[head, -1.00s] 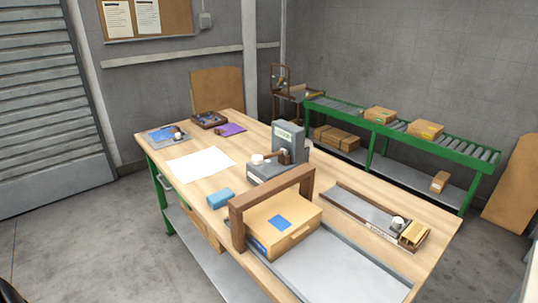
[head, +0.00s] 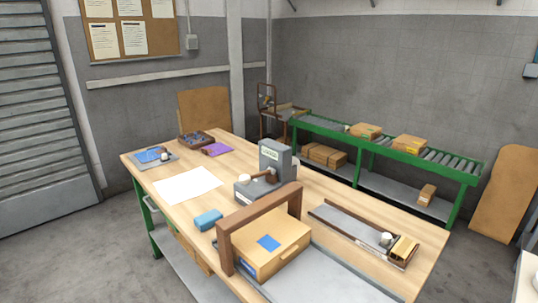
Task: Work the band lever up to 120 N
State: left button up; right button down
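A grey machine (head: 276,160) with a small light display on its upright stands near the middle of the wooden table (head: 330,190). A brown lever-like part (head: 264,177) and a pale round knob (head: 244,181) sit on its low base. I take this to be the band lever, but its exact position and the display's reading are too small to tell. Neither of my grippers is in the head view.
A brown arch (head: 262,218) stands over a cardboard box (head: 272,246) at the table's front. A blue block (head: 208,219), white paper (head: 188,185), a tray (head: 352,226) and a purple item (head: 216,149) lie around. A green roller conveyor (head: 385,146) runs behind.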

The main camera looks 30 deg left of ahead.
pick_arm(q)
grip_shut()
dwell(0.3)
dwell(1.4)
